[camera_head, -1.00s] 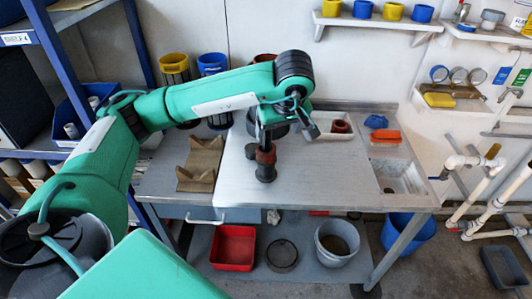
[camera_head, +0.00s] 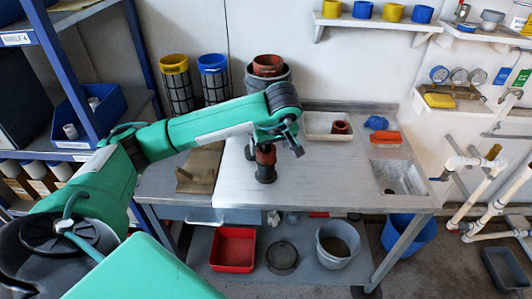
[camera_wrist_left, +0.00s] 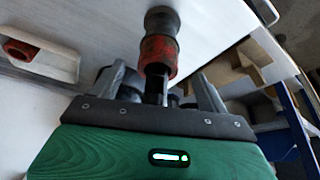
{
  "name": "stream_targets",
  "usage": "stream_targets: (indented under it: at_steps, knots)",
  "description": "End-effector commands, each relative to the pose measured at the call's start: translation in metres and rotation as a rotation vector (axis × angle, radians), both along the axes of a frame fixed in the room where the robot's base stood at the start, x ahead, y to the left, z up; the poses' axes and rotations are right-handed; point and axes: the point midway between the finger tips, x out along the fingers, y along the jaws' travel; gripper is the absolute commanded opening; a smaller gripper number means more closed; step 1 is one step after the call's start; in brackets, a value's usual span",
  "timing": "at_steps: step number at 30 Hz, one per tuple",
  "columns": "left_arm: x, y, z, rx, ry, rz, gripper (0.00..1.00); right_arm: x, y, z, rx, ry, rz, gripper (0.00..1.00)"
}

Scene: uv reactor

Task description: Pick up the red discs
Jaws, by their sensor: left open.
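A red-brown ring-shaped part (camera_head: 265,156) sits on a dark stand (camera_head: 266,174) in the middle of the worktop; no flat red disc is clearly seen. My left gripper (camera_head: 280,138) is open just above it, pointing down. In the left wrist view the red part (camera_wrist_left: 158,55) lies ahead of the open left gripper (camera_wrist_left: 162,88), roughly between its fingers; contact cannot be told. Another red-brown ring (camera_head: 340,127) lies in a white tray (camera_head: 318,136), also seen in the wrist view (camera_wrist_left: 20,49). A red-brown pot (camera_head: 267,65) stands on a grey bucket (camera_head: 282,80).
The worktop (camera_head: 320,185) is clear right of the stand. A brown cradle (camera_head: 195,182) lies left. Yellow (camera_head: 176,80) and blue (camera_head: 213,78) mesh cylinders stand behind. An orange block (camera_head: 386,138) lies by the sink (camera_head: 400,176). A red bin (camera_head: 233,250) is below.

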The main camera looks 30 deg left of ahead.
Motion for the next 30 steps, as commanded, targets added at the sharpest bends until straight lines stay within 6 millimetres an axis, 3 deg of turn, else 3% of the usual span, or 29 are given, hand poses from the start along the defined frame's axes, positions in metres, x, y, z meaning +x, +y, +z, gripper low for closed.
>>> stream_targets:
  at_steps: [7, 16, 24, 30]
  knots:
    - [0.01, 0.014, -0.029, 0.0, 0.003, 0.001, 0.77, -0.01, -0.002, -0.002, -0.002, 0.006, 0.003, 0.85]
    - [0.012, 0.016, -0.033, 0.0, 0.0, 0.0, 0.77, -0.011, -0.002, -0.002, -0.002, 0.006, 0.004, 0.85]
    - [0.012, 0.016, -0.033, 0.001, 0.001, 0.0, 0.29, -0.01, -0.002, -0.002, -0.002, 0.005, 0.004, 0.85]
    - [0.012, 0.016, -0.033, 0.0, 0.0, 0.0, 0.29, -0.01, -0.002, -0.002, -0.002, 0.006, 0.005, 0.85]
